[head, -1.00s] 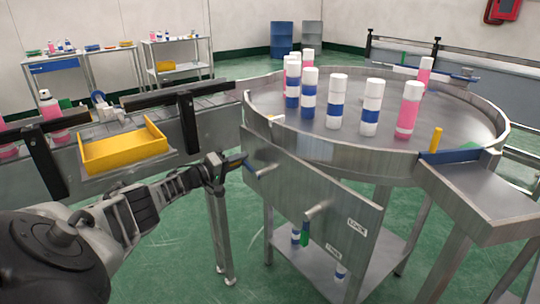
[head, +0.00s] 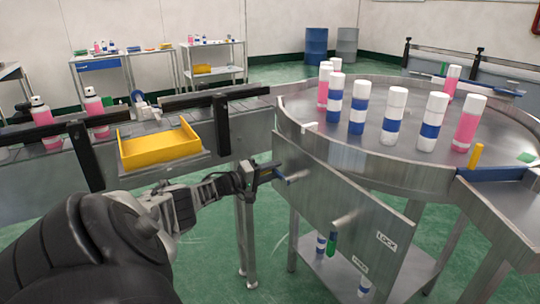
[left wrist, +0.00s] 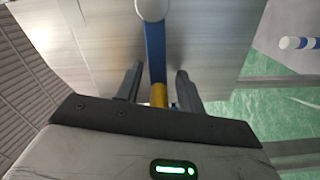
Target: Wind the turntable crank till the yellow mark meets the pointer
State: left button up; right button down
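The crank on the steel front panel has a blue arm (left wrist: 155,50), a pale round hub (left wrist: 150,8) and a yellow handle (left wrist: 158,95). My left gripper (head: 264,172) is at the handle; in the left wrist view its fingers (left wrist: 159,80) stand on either side with gaps visible, so it looks open. In the head view the gripper hides the handle. The round turntable (head: 350,155) carries white-capped cans, some blue-banded (head: 394,110), some pink (head: 468,125). A yellow post (head: 476,155) stands at the right rim. I cannot make out the mark or pointer for certain. My right gripper is out of view.
A yellow tray (head: 160,149) and a conveyor with pink cans (head: 96,112) lie to the left. A second peg (head: 345,218) and a LOCK label (head: 386,240) are on the panel. A steel chute (head: 505,205) juts out at right.

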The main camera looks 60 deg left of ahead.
pick_arm(q)
jog(key=shift+a, duration=0.15)
